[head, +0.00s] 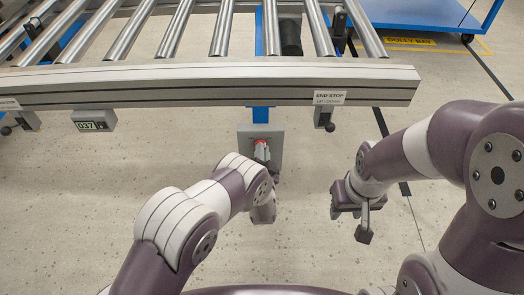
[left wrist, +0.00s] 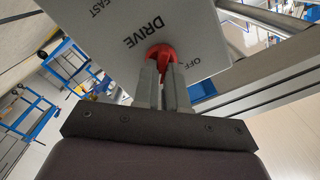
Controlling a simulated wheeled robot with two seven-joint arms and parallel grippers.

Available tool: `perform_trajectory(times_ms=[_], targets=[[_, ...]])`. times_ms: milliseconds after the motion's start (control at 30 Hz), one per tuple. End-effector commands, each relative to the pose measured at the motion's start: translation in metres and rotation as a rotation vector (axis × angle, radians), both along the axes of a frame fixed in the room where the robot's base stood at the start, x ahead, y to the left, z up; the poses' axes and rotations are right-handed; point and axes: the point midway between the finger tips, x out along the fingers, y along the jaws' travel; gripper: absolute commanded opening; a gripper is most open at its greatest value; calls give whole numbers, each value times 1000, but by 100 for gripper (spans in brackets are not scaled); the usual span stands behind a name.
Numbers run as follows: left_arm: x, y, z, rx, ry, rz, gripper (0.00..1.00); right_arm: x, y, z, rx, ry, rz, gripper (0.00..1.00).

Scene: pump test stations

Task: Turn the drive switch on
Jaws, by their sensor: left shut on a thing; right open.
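The drive switch is a red knob (left wrist: 160,53) on a light grey panel (left wrist: 185,25) marked DRIVE, with OFF and part of FAST readable in the left wrist view. My left gripper (left wrist: 161,72) has its two fingers on either side of the knob and is shut on it. The fingers hide part of the knob, and I cannot tell which mark it points to. In the head view the red knob (head: 261,147) shows on a grey box (head: 245,137) below the conveyor, with my left gripper (head: 263,160) against it. My right gripper (head: 352,212) is open and empty, to the right.
A roller conveyor (head: 200,88) crosses above the switch box, with an END-STOP label (head: 330,97) and small levers beneath. A display reading 037 (head: 93,126) hangs at left. A blue dolly (head: 430,15) stands back right. The floor between my arms is clear.

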Motion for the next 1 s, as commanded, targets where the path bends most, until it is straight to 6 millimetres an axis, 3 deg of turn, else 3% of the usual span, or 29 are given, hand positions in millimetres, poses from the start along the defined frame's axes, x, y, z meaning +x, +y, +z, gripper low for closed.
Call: perform_trajectory(times_ms=[667, 700, 767, 1000], targets=[[-1, 0, -2, 62, 5, -1, 0, 0, 0, 1, 0, 0, 0, 43], [-1, 0, -2, 62, 5, -1, 18, 0, 0, 1, 0, 0, 0, 43], [-1, 0, -2, 61, 4, 0, 37, 0, 0, 1, 0, 0, 0, 43], [0, 0, -1, 59, 1, 0, 37, 0, 0, 1, 0, 0, 0, 43]])
